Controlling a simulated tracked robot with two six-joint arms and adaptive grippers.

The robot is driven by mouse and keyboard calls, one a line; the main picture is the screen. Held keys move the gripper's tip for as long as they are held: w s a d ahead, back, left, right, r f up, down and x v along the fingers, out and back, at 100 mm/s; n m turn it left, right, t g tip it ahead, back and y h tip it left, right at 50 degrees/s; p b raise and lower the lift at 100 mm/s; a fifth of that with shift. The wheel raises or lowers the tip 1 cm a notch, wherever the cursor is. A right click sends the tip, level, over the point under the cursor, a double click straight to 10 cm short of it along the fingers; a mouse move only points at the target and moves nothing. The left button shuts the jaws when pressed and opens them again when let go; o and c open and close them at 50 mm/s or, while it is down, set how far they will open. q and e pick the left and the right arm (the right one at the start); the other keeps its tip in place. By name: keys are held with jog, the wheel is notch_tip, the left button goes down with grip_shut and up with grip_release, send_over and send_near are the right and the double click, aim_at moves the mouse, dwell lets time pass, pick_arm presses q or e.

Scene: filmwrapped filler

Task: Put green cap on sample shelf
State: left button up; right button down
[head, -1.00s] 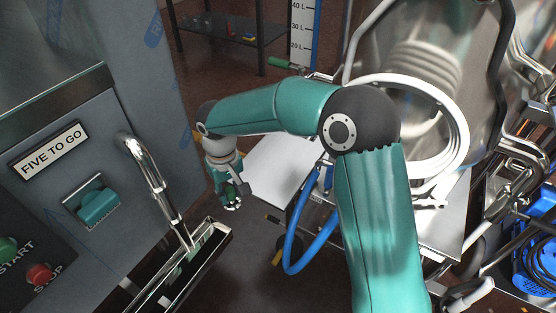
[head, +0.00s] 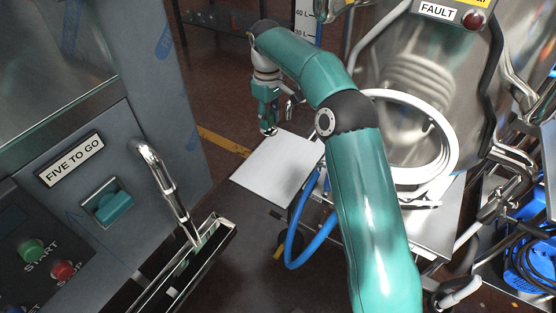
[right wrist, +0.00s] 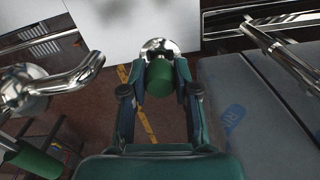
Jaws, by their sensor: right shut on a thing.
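My right gripper (head: 268,130) is shut on the green cap (right wrist: 160,77), which sits between the two fingers in the right wrist view. A shiny round metal part (right wrist: 159,47) shows at the cap's far end. In the head view the gripper hangs fingers down near the back left edge of a bare white flat shelf (head: 275,168); the cap is mostly hidden there. The shelf also shows at the top of the right wrist view (right wrist: 125,25). I cannot tell whether this is the sample shelf. My left gripper is not in view.
A grey cabinet with a FIVE TO GO label (head: 71,158) and a curved metal handle (head: 160,175) stand left. A steel vessel with a white coiled hose (head: 445,140) stands right. A blue hose (head: 294,250) hangs below the shelf. A dark rack (head: 215,22) stands behind.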

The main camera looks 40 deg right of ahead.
notch_tip(320, 180, down, 19)
jog(key=b, duration=0.5)
jog(key=shift+b, duration=0.4)
jog(key=c, duration=0.9)
grip_release()
jog(key=shift+f, duration=0.15)
jog(key=shift+o, duration=0.2)
